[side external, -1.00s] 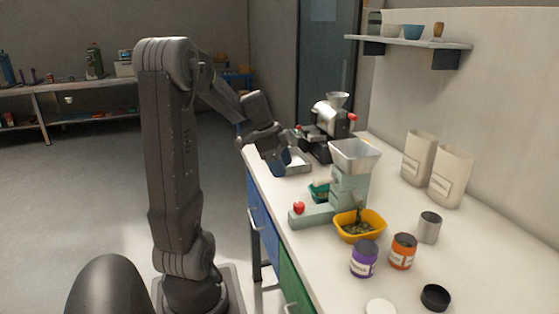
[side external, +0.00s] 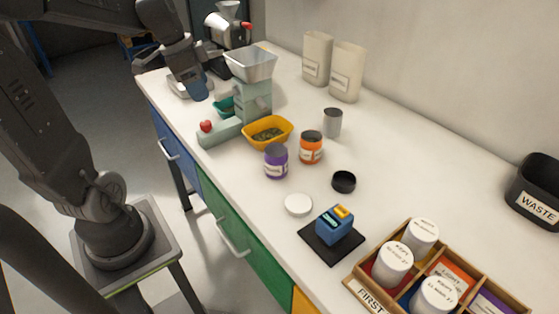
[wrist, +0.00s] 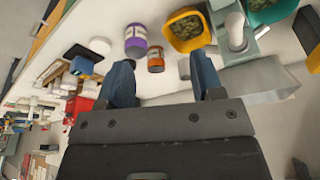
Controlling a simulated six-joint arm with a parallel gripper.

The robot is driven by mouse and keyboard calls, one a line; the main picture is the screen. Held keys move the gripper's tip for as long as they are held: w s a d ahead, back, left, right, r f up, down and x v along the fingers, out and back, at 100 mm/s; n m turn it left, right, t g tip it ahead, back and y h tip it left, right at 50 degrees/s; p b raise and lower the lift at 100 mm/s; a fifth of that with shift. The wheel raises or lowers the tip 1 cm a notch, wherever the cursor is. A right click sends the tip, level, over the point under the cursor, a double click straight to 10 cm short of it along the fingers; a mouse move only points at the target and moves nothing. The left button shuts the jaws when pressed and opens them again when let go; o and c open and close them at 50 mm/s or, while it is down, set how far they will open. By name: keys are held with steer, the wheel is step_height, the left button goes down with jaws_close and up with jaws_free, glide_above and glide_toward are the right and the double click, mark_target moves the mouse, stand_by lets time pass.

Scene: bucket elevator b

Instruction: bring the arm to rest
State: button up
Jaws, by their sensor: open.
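My gripper (side external: 195,88) hangs at the far left part of the white bench (side external: 380,150), fingers pointing down, beside the green machine with a metal hopper (side external: 250,64). In the wrist view my gripper (wrist: 162,78) has its two blue fingers spread apart, with nothing held between them. The purple-labelled jar (wrist: 136,40) and the orange-labelled jar (wrist: 156,60) show beyond the fingertips, apart from them.
A yellow bowl of green bits (side external: 268,132) sits by the green machine. A grey cup (side external: 332,122), a black lid (side external: 343,182), a white disc (side external: 298,204), a blue device (side external: 334,224), a wooden crate (side external: 362,272) and a waste bin (side external: 535,190) stand nearer or to the right.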

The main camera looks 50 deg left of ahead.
steer(key=s+d+n+t, duration=0.1)
steer(key=s+d+n, duration=0.1)
steer(key=d, duration=0.7)
steer(key=s+d+r+n+t+y, duration=0.1)
steer(key=s+d+n, duration=0.1)
steer(key=s+d, duration=0.3)
steer(key=d, duration=0.4)
steer(key=shift+n, duration=0.3)
steer(key=shift+r, duration=0.1)
steer(key=m+g+h, duration=0.1)
steer(key=m+h, duration=0.1)
steer(key=m, duration=0.4)
glide_above(204, 123)
steer(key=s+a, duration=0.3)
steer(key=s, duration=0.1)
step_height(204, 123, down, 4)
steer(key=x, duration=1.3)
steer(key=shift+s+d, duration=0.15)
steer(key=shift+s, duration=0.15)
steer(key=shift+c, duration=0.4)
